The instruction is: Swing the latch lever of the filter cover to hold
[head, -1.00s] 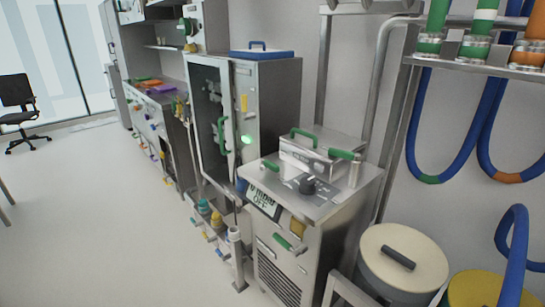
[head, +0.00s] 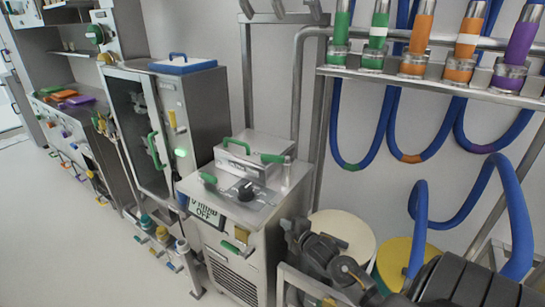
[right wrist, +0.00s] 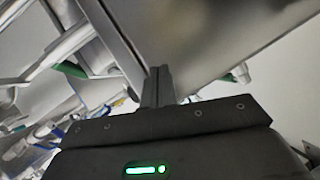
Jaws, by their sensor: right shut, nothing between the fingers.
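A steel cabinet (head: 235,235) stands in the middle of the head view with a box-shaped cover (head: 245,160) on its top. The cover has a green handle on its lid and a green lever (head: 272,158) at its right end, lying about level. Another green-ended lever (head: 208,177) sits at the left of the top. I cannot tell which is the latch lever. My right gripper (head: 288,225) is in front of the cabinet's right side, below the top and apart from the levers. Its fingers (right wrist: 157,86) are shut and empty in the right wrist view. My left gripper is not in view.
A cream-lidded drum (head: 345,232) and a yellow drum (head: 395,255) stand to the right, under blue hoses (head: 445,215). A glass-doored cabinet (head: 150,125) stands to the left.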

